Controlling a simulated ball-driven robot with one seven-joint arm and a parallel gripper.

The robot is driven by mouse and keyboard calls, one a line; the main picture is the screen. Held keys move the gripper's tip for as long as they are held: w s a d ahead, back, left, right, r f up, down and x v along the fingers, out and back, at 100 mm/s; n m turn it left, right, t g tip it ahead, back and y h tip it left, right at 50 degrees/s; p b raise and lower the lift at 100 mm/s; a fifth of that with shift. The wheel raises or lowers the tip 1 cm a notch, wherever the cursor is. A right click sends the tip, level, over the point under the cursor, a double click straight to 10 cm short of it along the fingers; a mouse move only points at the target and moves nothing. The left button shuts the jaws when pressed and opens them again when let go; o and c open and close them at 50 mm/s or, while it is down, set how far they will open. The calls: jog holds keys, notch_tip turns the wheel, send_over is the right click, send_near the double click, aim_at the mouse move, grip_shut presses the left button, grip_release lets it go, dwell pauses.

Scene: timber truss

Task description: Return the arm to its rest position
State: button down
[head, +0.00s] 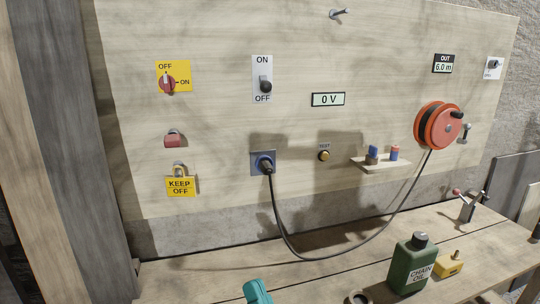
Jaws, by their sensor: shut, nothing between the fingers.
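My gripper and arm are not in view in the head view; no finger shows in front of the board or bench. Soft dark shadows lie on the pale wooden board (225,120), but I cannot tell what casts them. A teal thing (257,292) is cut off by the bottom edge, and I cannot tell what it is.
A black cable (297,257) hangs from the plugged socket (257,157) to the red reel (436,127). A green chain oil can (412,265) and a yellow item (449,263) stand on the bench (340,272). A small shelf (382,166) juts from the board.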

jog(key=s+d+f+n+g+h, duration=0.1)
jog(key=d+f+g+h, duration=0.2)
jog(key=d+f+g, duration=0.55)
jog(key=s+d+f+n+g+h, duration=0.15)
jog(key=d+f+h, duration=0.35)
jog(key=f, duration=0.8)
jog(key=s+d+f+m+g+h, duration=0.1)
jog(key=s+d+f+g+h, duration=0.1)
jog(key=s+d+f+g, duration=0.3)
jog(key=s+d+f+m+g+h, duration=0.2)
jog(key=s+d+f+g, duration=0.2)
jog(key=s+d, duration=0.7)
jog(key=s+g, duration=0.2)
jog(key=s, duration=0.5)
jog(key=shift+s+f, duration=0.15)
jog(key=shift+f, duration=0.25)
jog(key=shift+m, duration=0.25)
